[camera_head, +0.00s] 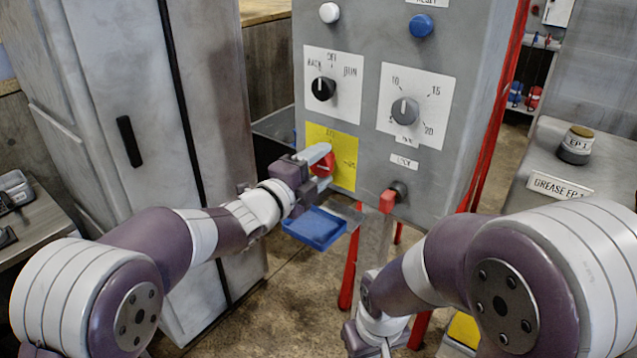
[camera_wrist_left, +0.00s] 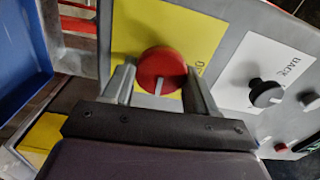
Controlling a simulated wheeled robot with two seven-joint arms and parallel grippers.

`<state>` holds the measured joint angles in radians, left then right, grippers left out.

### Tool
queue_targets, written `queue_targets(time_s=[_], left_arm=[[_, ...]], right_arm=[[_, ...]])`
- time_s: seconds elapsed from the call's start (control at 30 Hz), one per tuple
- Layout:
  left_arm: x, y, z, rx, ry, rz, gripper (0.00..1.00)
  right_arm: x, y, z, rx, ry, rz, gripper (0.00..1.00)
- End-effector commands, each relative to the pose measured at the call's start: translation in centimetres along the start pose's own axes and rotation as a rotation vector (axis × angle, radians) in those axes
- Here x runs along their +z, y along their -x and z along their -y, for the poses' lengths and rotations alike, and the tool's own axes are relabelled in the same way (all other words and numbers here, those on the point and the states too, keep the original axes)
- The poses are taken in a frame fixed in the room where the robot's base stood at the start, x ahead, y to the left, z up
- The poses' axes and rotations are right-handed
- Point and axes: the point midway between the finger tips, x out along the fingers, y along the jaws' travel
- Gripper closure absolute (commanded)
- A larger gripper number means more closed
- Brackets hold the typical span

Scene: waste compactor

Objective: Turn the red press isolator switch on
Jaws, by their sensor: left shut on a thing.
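The red press isolator switch (camera_head: 324,164) is a round red knob on a yellow plate (camera_head: 345,170), low on the left of the grey control panel. In the left wrist view the red knob (camera_wrist_left: 162,71) has a white pointer line that runs nearly straight down in the picture. My left gripper (camera_head: 318,158) is at the knob, with one finger on each side of it, shut on it. The fingers hide part of the knob and plate in the head view. My right arm comes in at the lower right, and its fingertips are not clearly visible.
Above the yellow plate is a black selector (camera_head: 323,88); a grey dial (camera_head: 404,110) is to its right. A red-ended lock part (camera_head: 388,200) sticks out below. A blue tray (camera_head: 316,228) is just below my left gripper. A grey cabinet (camera_head: 110,120) stands at the left.

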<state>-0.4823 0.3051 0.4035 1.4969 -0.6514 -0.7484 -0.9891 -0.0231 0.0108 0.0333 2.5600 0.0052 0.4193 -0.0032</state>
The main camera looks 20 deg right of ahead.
Motion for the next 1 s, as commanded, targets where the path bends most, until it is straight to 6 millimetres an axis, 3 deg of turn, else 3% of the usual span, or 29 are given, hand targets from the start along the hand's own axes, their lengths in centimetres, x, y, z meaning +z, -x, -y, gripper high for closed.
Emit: queue_targets(time_s=[0.2, 0.77, 0.8, 0.83, 1.0], left_arm=[[-0.01, -0.01, -0.44, 0.004, -0.065, -0.001, 0.73], [-0.03, -0.01, -0.30, 0.006, -0.088, -0.001, 0.73], [-0.03, -0.01, -0.30, 0.006, -0.088, -0.001, 0.30], [-0.03, -0.01, -0.29, 0.006, -0.087, -0.001, 0.20], [-0.02, -0.01, -0.19, 0.004, -0.087, -0.001, 0.19]], right_arm=[[0.18, -1.54, 0.00, 0.000, 0.000, 0.000, 1.00], [0.20, -1.75, 0.00, 0.000, 0.000, 0.000, 1.00], [0.21, -1.76, 0.00, 0.000, 0.000, 0.000, 1.00], [0.21, -1.76, 0.00, 0.000, 0.000, 0.000, 1.00], [0.21, -1.75, 0.00, 0.000, 0.000, 0.000, 1.00]])
